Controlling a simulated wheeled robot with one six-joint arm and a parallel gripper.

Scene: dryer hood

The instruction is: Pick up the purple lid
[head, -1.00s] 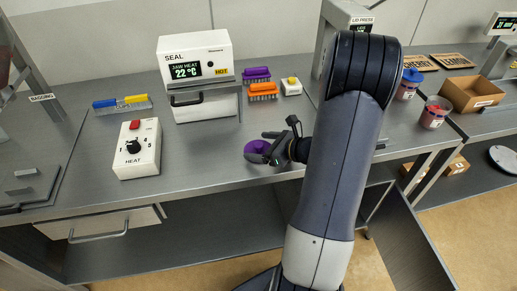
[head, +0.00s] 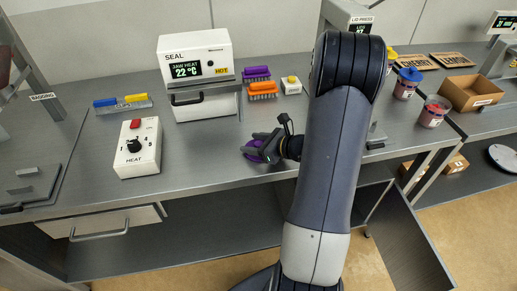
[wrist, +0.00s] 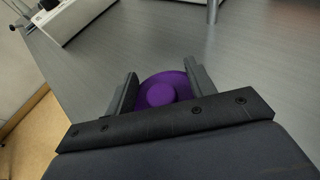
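The purple lid (wrist: 160,94) is a round disc with a raised knob in the middle. In the wrist view it sits between the two fingers of my gripper (wrist: 161,88), with the steel bench behind it. The left finger is at or very near its left edge and the right finger is at its right edge; I cannot tell whether both touch. In the head view my gripper (head: 262,147) is low over the front part of the bench and largely covers the lid (head: 252,155). I cannot tell whether the lid rests on the bench.
The heat control box (head: 138,150) stands to the left on the bench. Jars (head: 434,111) stand at right.

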